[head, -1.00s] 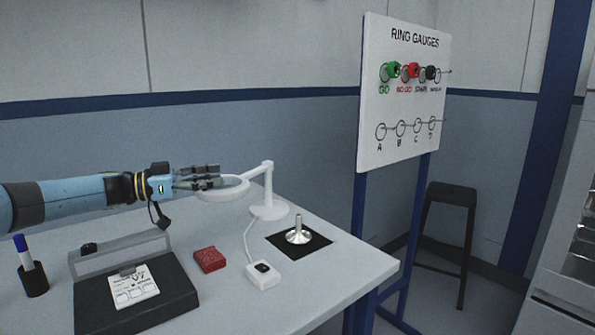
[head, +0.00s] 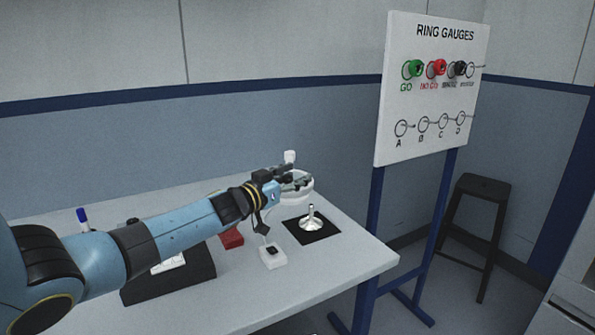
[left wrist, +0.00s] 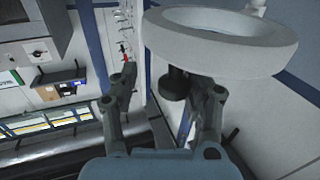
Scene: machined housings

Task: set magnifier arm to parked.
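The arm's base is hidden behind my left arm. My left gripper (head: 297,181) is at the ring, its fingers overlapping it in the head view. In the left wrist view the ring (left wrist: 270,60) fills the upper right, and a dark knob (left wrist: 174,83) hangs below it. The left gripper's fingers (left wrist: 165,92) stand wide apart with the knob between them, nearer the right finger; I cannot tell if they touch. My right gripper is not in view.
The gauge board (head: 430,130) stands beyond the bench's right end.

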